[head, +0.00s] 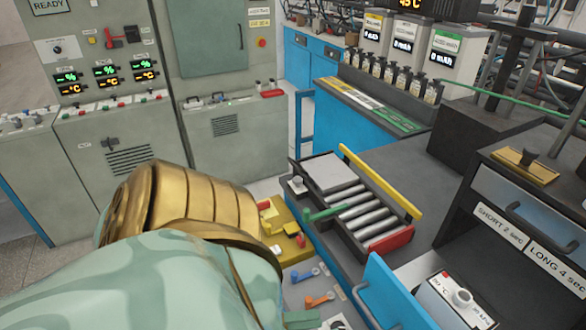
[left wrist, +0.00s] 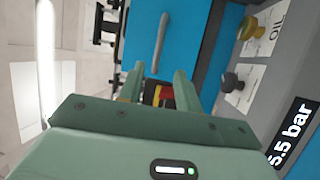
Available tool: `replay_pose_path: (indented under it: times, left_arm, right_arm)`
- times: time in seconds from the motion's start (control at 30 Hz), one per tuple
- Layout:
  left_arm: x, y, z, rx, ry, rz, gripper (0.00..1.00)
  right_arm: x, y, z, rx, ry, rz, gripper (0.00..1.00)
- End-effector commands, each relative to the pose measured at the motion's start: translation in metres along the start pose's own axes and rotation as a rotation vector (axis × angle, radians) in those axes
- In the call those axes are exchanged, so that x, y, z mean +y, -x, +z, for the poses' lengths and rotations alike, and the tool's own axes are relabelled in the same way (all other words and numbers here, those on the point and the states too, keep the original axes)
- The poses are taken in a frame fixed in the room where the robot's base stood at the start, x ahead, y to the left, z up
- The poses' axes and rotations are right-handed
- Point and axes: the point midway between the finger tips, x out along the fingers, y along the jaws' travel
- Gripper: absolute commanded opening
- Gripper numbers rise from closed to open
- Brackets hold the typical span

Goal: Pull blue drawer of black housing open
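The black housing (head: 452,235) stands at the right in the head view. A blue drawer front (head: 400,300) with a grey bar handle (head: 364,306) is at its lower left; I cannot tell how far it is out. In the left wrist view a blue panel (left wrist: 200,50) with a grey bar handle (left wrist: 161,42) lies beyond my left gripper (left wrist: 159,82). Its two green fingers are apart, with the handle ahead of them and not between them. In the head view my arm mostly hides this gripper. My right gripper is not in view.
A roller tray (head: 360,212) with yellow, green and red bars sits on the dark bench. A panel with knobs, an OIL label and a 5.5 bar display (left wrist: 288,132) is close on the right in the wrist view. Grey control cabinets (head: 120,155) stand at the back left.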

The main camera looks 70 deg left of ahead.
Motion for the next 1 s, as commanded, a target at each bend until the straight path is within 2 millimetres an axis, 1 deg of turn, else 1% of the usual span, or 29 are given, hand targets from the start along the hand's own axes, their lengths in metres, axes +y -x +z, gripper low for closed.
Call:
replay_pose_path:
  times: [0.03, 0.1, 0.23, 0.37, 0.87, 0.93, 1.0]
  left_arm:
    - [-0.002, 0.01, 0.0, 0.0, 0.001, -0.004, 0.34]
    - [-0.002, 0.02, 0.0, 0.0, -0.001, -0.002, 0.34]
    - [-0.001, 0.031, 0.0, 0.0, -0.001, -0.001, 0.34]
    - [0.0, 0.034, 0.0, 0.0, -0.001, 0.001, 0.34]
    - [0.0, 0.033, 0.0, 0.0, -0.001, 0.0, 0.34]
    - [-0.001, 0.033, 0.001, -0.004, -0.028, -0.005, 0.34]
    - [-0.01, 0.034, 0.008, -0.046, -0.119, -0.05, 0.34]
  right_arm:
    - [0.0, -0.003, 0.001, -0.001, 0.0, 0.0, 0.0]
    - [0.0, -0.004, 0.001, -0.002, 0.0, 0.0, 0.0]
    - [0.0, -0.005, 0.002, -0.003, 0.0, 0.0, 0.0]
    - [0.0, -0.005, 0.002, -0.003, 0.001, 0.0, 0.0]
    - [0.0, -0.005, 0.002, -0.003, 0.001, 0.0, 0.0]
    - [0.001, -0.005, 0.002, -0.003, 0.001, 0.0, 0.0]
    - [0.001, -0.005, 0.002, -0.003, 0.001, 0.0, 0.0]
